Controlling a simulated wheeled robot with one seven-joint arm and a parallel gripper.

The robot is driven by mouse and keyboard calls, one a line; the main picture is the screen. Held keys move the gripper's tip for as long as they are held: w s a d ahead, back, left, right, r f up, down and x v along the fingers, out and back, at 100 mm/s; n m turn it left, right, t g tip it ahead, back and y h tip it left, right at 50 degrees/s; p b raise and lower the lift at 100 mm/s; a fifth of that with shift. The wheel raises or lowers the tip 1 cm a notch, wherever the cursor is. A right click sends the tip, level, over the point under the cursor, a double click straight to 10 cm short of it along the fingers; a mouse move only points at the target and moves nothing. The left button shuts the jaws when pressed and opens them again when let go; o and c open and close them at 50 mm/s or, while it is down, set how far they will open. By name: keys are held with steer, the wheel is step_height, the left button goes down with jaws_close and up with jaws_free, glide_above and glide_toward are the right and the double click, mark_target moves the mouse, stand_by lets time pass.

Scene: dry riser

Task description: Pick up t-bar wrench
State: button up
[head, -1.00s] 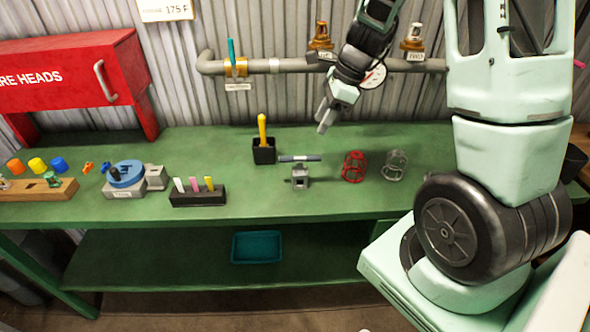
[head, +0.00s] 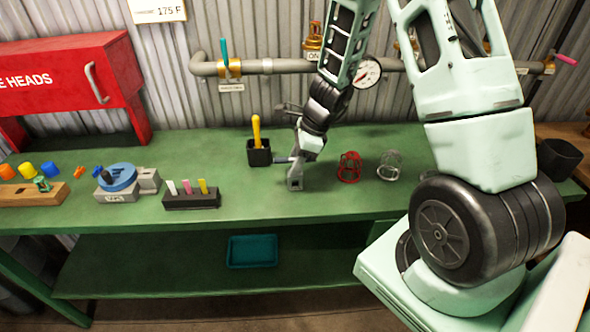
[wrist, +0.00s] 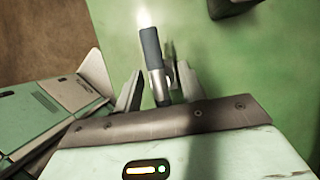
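The t-bar wrench (head: 282,160) lies with its bar level on top of a small grey stand (head: 295,183) on the green workbench. In the head view my gripper (head: 304,160) is down at the wrench and hides much of its bar. In the wrist view the wrench's bar (wrist: 152,55), with a dark grip and a bright metal part, runs between my two fingers (wrist: 158,88). The fingers are apart, with a gap on each side of the bar. The stand is mostly out of sight in the wrist view.
A black holder (head: 259,157) with a yellow-handled tool stands just left of the wrench. Red (head: 349,168) and grey (head: 390,166) wire cages stand to the right. A pipe (head: 270,66) with valves runs behind. The bench front is clear.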

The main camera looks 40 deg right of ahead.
jaws_close()
